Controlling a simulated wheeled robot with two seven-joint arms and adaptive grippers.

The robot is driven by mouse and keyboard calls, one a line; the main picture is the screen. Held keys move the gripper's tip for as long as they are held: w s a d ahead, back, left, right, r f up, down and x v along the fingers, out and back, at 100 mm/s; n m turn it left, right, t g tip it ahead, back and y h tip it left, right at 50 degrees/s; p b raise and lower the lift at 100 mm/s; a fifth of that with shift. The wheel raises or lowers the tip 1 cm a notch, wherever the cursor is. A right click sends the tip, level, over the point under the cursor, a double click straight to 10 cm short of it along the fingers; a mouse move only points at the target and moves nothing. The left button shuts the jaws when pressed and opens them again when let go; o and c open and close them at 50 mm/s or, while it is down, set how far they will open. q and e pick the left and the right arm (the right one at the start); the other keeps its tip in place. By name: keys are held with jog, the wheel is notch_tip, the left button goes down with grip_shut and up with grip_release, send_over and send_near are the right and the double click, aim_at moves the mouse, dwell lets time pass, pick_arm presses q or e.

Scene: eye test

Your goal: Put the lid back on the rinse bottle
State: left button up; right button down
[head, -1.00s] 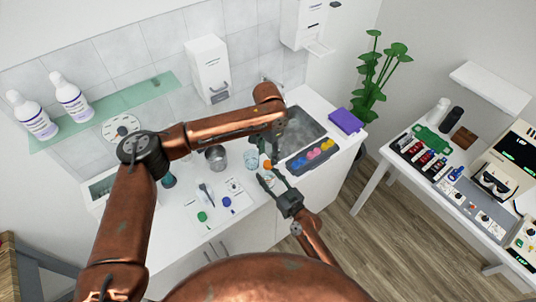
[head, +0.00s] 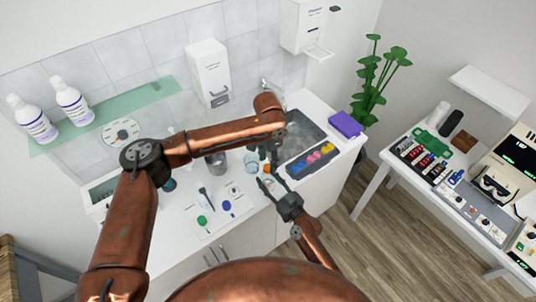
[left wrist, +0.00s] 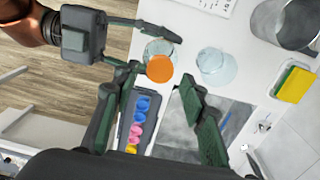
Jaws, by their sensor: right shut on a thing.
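The orange lid (left wrist: 160,68) is a round disc in the left wrist view, overlapping the edge of a clear bottle (left wrist: 160,47). I cannot tell whether it sits fully seated on that bottle. In the head view the lid (head: 266,169) is small, just below my left gripper (head: 268,154). My left gripper, also in the left wrist view (left wrist: 161,76), is open; its fingertips are apart on both sides of the lid, with gaps. My right gripper (left wrist: 160,52) is shut on the clear bottle, its fingers on opposite sides; it comes from the lower right in the head view (head: 268,182).
A clear glass (left wrist: 215,66) stands close beside the bottle. A dark tray of coloured pots (head: 310,160) and the sink (head: 300,132) lie to the right. A metal cup (head: 216,161) stands left. The counter front holds a sheet with brushes (head: 220,208).

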pick_arm(q)
jog(key=shift+f, duration=1.3)
grip_shut()
jog(key=shift+o, duration=0.7)
grip_release()
jog(key=shift+r, duration=0.1)
notch_tip(320, 180, up, 12)
